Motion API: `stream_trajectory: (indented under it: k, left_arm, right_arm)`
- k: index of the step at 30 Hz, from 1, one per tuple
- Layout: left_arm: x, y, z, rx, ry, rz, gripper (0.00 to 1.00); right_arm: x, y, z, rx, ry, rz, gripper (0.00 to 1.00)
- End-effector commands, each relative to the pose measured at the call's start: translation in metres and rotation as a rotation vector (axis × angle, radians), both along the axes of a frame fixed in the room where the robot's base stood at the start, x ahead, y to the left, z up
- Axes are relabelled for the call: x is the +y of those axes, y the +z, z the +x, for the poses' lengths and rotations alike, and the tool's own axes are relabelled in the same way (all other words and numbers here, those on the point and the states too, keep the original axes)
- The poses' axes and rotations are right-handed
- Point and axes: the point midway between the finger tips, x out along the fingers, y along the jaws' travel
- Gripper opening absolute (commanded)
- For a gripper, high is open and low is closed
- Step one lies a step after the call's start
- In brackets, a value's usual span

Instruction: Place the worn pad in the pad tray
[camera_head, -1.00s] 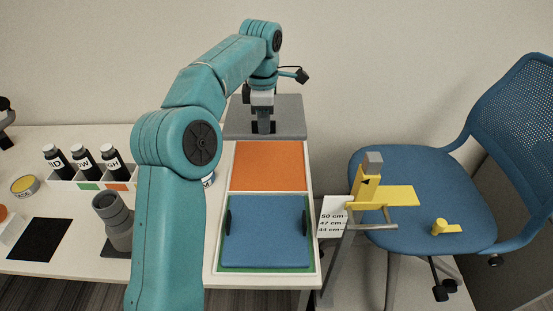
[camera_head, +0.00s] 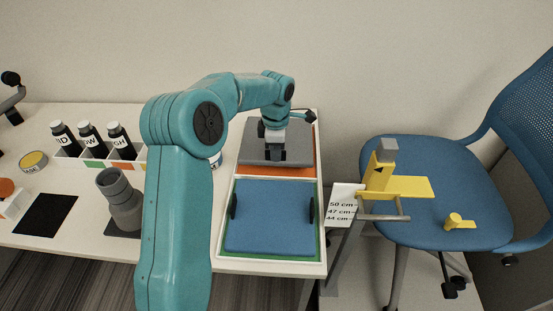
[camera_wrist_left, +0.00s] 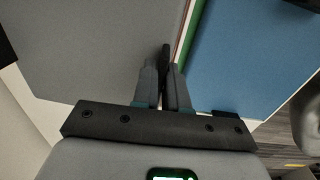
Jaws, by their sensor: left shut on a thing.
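A grey pad (camera_head: 301,146), which I take as the worn pad, is above the orange area (camera_head: 275,172) of the table end and covers most of it. My left gripper (camera_head: 274,156) is shut on the pad's black handle. In the left wrist view, the gripper (camera_wrist_left: 164,78) closes on the handle (camera_wrist_left: 165,55), with the grey pad (camera_wrist_left: 90,45) filling the left. Whether the pad touches the orange surface is hard to tell. A blue pad (camera_head: 270,222) with two black handles lies on the green area (camera_head: 320,240) in front. My right gripper is not in view.
Several black bottles (camera_head: 92,139) stand in a white rack to the left. A grey stepped cylinder (camera_head: 120,200), a black mat (camera_head: 45,214) and a yellow-topped tin (camera_head: 33,161) are on the table. A blue chair (camera_head: 430,215) holding yellow parts (camera_head: 400,187) stands right.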

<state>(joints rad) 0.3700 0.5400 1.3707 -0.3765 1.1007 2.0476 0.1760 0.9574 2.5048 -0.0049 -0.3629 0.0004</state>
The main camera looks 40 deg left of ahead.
Motion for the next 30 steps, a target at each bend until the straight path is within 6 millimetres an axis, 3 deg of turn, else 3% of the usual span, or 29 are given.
stream_trajectory:
  k: [3,6,15,16,18,26,30]
  left_arm:
    - [0.0,-0.022,0.0,0.004,0.0,-0.002,0.0]
    - [0.0,-0.032,0.002,0.002,0.0,-0.002,0.0]
    - [0.0,-0.035,0.002,0.002,0.0,-0.001,0.0]
    - [0.0,-0.035,0.002,0.002,0.0,-0.001,0.16]
    - [0.0,-0.035,0.002,0.002,0.0,-0.001,0.38]
    - [0.0,-0.034,0.002,0.002,0.0,-0.001,0.38]
    - [0.0,-0.025,0.003,-0.002,0.0,0.001,0.38]
  right_arm:
    - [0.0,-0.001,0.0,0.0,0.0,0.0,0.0]
    - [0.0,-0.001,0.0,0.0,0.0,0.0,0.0]
    - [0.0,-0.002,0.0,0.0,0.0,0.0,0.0]
    - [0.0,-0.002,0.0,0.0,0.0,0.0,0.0]
    - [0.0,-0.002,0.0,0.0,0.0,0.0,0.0]
    - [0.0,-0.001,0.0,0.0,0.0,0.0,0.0]
    - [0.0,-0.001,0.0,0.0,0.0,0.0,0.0]
